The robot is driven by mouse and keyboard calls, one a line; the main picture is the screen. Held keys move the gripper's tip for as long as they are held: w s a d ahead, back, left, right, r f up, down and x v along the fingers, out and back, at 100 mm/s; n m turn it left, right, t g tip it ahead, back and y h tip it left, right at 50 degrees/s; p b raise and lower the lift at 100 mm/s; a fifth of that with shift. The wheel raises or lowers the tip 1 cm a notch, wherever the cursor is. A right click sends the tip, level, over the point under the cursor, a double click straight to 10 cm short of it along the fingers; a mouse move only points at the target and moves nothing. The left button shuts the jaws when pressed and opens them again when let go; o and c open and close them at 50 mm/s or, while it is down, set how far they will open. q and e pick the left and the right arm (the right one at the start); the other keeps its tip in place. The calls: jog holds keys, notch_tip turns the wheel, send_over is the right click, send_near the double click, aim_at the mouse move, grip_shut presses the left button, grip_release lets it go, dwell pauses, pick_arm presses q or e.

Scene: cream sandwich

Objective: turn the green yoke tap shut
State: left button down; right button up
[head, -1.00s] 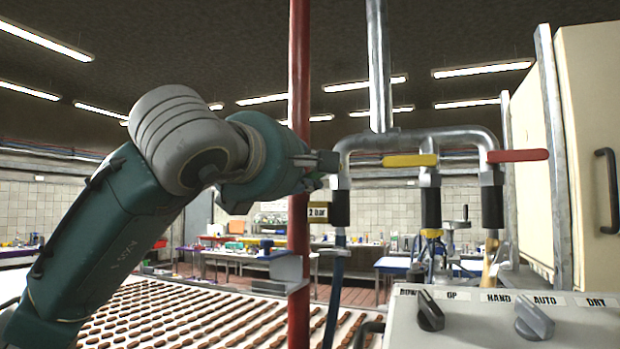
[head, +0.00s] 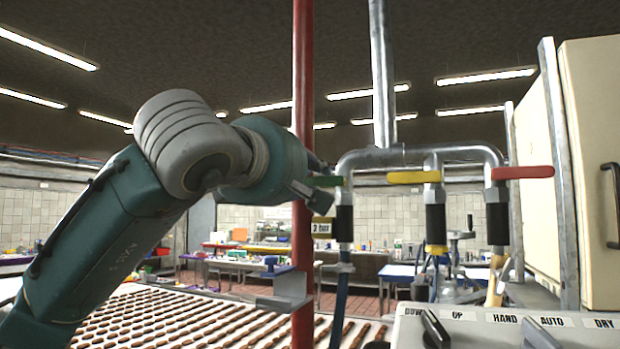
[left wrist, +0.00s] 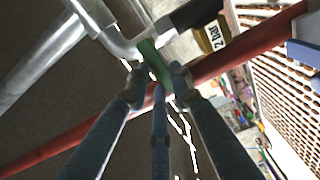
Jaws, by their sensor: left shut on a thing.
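The green yoke tap (head: 325,181) is a short green lever at the top of the left drop pipe, under the grey pipe yoke. It points left, crosswise to its pipe. My left gripper (left wrist: 159,80) is shut on the lever. My right gripper is not in view.
A yellow lever (head: 413,177) and a red lever (head: 522,172) sit on the neighbouring drops. A "2 bar" tag (head: 322,228) hangs beside the left drop. A switch panel (head: 490,330) is at lower right.

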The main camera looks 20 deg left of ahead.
pick_arm(q)
jog(key=shift+d+f, duration=0.1)
jog(key=c, duration=1.5)
grip_release()
jog(key=shift+s, duration=0.1)
jog(key=s, duration=1.2)
